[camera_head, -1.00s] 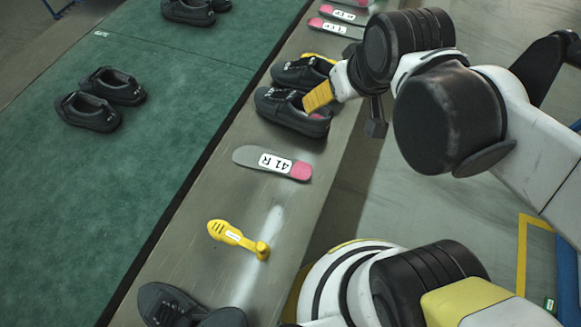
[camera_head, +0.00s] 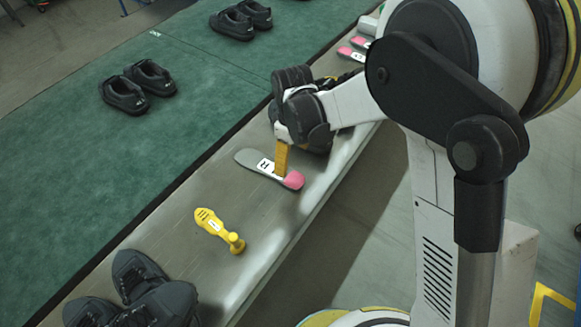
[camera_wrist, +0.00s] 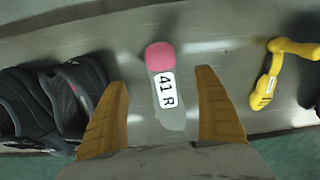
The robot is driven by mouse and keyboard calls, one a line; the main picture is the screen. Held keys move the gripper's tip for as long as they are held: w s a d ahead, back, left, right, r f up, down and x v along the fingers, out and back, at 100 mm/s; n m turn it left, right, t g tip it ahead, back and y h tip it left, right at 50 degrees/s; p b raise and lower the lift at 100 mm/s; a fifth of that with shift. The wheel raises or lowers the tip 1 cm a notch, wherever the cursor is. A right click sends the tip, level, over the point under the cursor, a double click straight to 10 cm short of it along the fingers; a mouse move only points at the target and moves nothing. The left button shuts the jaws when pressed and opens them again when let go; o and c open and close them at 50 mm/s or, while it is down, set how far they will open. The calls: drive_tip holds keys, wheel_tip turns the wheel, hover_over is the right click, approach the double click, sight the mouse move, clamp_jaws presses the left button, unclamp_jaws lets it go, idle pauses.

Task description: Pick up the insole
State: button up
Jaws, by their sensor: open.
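The insole (camera_head: 244,158) lies flat on the grey bench. It is grey with a pink heel end and a white label, which reads "41 R" in the wrist view (camera_wrist: 177,123). My gripper (camera_head: 281,172) is above the insole, and one yellow finger covers part of it in the head view. In the wrist view my gripper (camera_wrist: 161,92) is open, with one yellow finger on each side of the insole and gaps between. Nothing is held. I cannot tell the exact height of the fingertips above the bench.
A yellow tool (camera_head: 212,222) lies beside the insole, also in the wrist view (camera_wrist: 268,85). Black shoes (camera_wrist: 62,95) stand on the bench on the insole's other side. More black shoes (camera_head: 140,285) are at the near end.

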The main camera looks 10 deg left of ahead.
sight(290, 177)
drive_tip(key=f+b, duration=0.1)
drive_tip(key=f, duration=0.2)
drive_tip(key=f+b, duration=0.2)
drive_tip(key=f, duration=0.2)
drive_tip(key=f+b, duration=0.1)
drive_tip(key=f, duration=0.2)
drive_tip(key=shift+a+f+b, duration=0.3)
drive_tip(key=shift+a+b, duration=0.05)
drive_tip(key=shift+r, duration=0.1)
drive_tip(key=shift+c, duration=0.3)
drive_tip(key=c, duration=1.1)
